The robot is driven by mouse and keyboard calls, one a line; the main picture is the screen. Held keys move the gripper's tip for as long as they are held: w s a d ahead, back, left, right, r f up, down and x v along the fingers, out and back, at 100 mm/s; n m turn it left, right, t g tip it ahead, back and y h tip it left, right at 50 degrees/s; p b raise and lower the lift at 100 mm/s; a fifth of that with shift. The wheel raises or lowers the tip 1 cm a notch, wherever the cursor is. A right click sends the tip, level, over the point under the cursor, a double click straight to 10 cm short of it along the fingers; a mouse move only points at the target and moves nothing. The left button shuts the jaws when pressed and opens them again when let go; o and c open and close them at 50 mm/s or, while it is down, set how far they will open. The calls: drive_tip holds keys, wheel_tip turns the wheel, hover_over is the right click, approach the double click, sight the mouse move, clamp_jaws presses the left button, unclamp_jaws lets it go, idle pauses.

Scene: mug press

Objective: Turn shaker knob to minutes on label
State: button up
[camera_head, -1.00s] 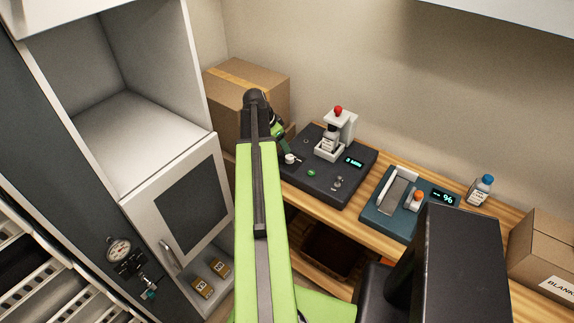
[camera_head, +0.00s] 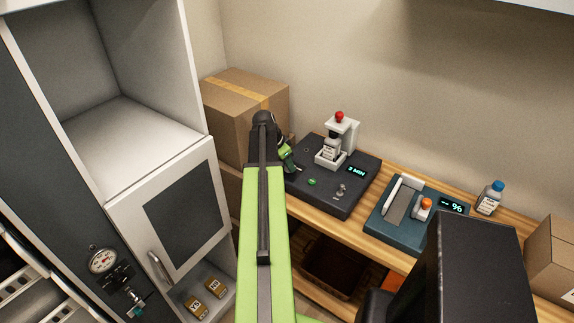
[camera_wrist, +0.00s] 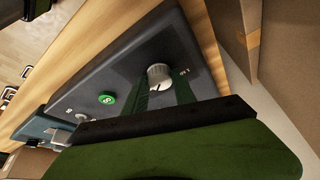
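The bottle's label is too small to read. Its lit display (camera_head: 356,171) shows a digit and MIN; the digit is hard to be sure of. In the wrist view, the pale round knob (camera_wrist: 158,75) stands on the dark panel. My gripper (camera_wrist: 163,88) is open, its two green fingers apart with their tips at either side of the knob. Whether they touch it I cannot tell. In the head view, my arm hides the knob.
A green button (camera_wrist: 107,98) sits beside the knob on the panel. A teal device (camera_head: 405,212) with a % display stands to the right, with a blue-capped bottle (camera_head: 490,197) behind it. A cardboard box (camera_head: 246,105) stands close on the left, behind my gripper.

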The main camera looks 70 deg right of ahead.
clamp_jaws()
drive_tip(key=shift+a+n, duration=0.1)
drive_tip(key=shift+n, duration=0.2)
drive_tip(key=n+t, duration=0.1)
drive_tip(key=n, duration=0.3)
drive_tip(key=shift+s+t+h, duration=0.2)
drive_tip(key=shift+t+h, duration=0.2)
drive_tip(key=n+t, duration=0.1)
drive_tip(key=n, duration=0.4)
drive_tip(key=shift+s+t, duration=0.1)
drive_tip(key=shift+t, duration=0.3)
drive_tip(key=o, duration=0.9)
unclamp_jaws()
drive_tip(key=shift+c, duration=0.2)
drive_tip(key=shift+r, duration=0.1)
